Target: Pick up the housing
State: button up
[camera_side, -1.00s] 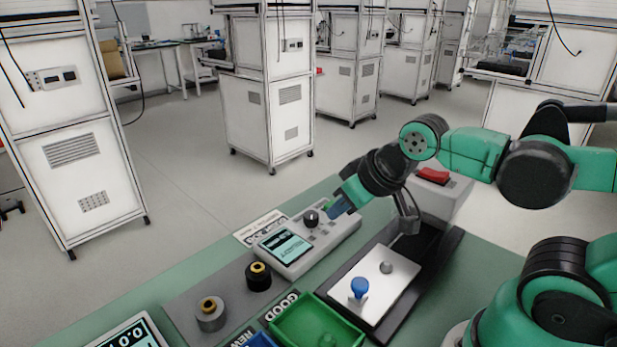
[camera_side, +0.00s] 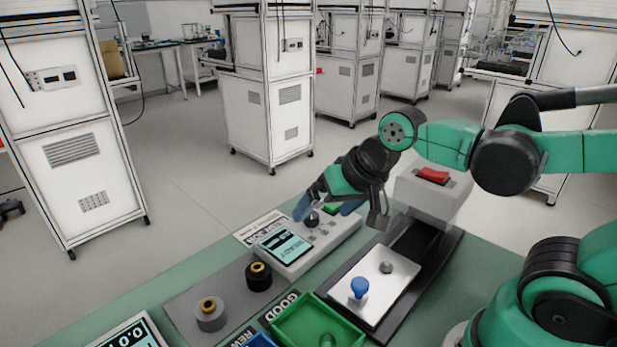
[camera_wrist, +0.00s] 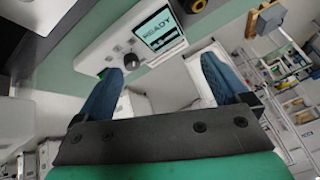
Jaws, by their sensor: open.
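Two ringed cylinders stand upright on a grey plate (camera_side: 180,304): a grey cylinder with a brass-coloured ring (camera_side: 211,316) and a black cylinder with a yellow ring (camera_side: 259,278). I cannot tell which of them is the housing. My gripper (camera_side: 325,208) is open and empty, with its blue fingers spread apart. It is above the far end of the tester box, behind and right of both cylinders. In the wrist view my gripper (camera_wrist: 165,62) has nothing between its fingers, and the cylinders are not clearly seen there.
The tester box (camera_side: 318,252) has a READY screen (camera_side: 286,247) and a dark knob. A green GOOD tray (camera_side: 310,313) and part of a blue tray (camera_side: 262,340) are in front. A press with a red top (camera_side: 433,175) and a blue-knobbed plate (camera_side: 400,287) stand right.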

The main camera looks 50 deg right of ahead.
jog(key=w+a+f+m+g+y, duration=0.2)
jog(key=w+a+m, duration=0.15)
jog(key=m, duration=0.65)
jog(key=m+g, duration=0.1)
jog(key=m, duration=0.9)
send_over(258, 267)
jog(key=s+d, duration=0.1)
jog(key=d, duration=0.1)
jog(key=shift+y, duration=0.4)
jog(key=f, duration=0.4)
jog(key=shift+s+f, duration=0.2)
jog(key=shift+a+f+m+g, duration=0.2)
jog(key=shift+m+g, duration=0.1)
jog(key=shift+m, duration=0.1)
jog(key=shift+w+a+f+m, duration=0.1)
jog(key=shift+w+f+m, duration=0.15)
jog(key=shift+f, duration=0.25)
jog(key=shift+x, duration=2.35)
jog(key=c, duration=1.4)
jog(key=shift+r, duration=0.1)
